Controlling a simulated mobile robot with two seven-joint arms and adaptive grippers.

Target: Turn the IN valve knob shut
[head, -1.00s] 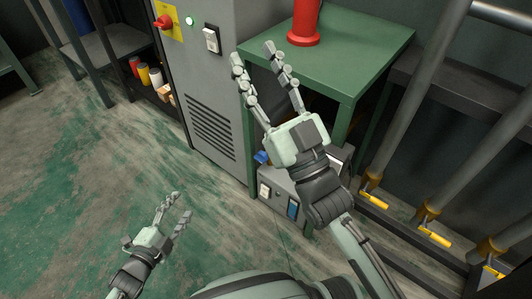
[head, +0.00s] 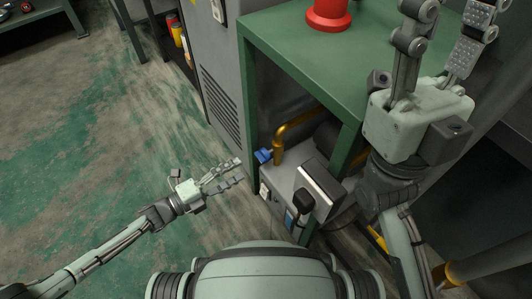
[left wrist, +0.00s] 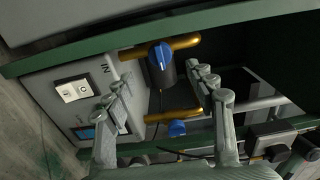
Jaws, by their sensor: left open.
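A blue valve knob (head: 263,156) sits on a brass pipe at the front of the grey unit under the green table. In the left wrist view, a blue knob (left wrist: 160,56) stands on the upper brass pipe near a mark that looks like "IN", and a second blue knob (left wrist: 177,129) sits lower. My left gripper (head: 239,171) is open and empty, left of the blue knob in the head view, apart from it. In the left wrist view its spread fingers (left wrist: 158,80) point toward the upper knob. My right gripper (head: 450,22) is open and empty above the table's right side.
The green table (head: 290,42) carries a red object (head: 328,14) and its legs frame the opening. The grey unit (head: 280,180) has a switch and a black plug on it. A grey cabinet (head: 222,70) stands left. The floor at left is clear.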

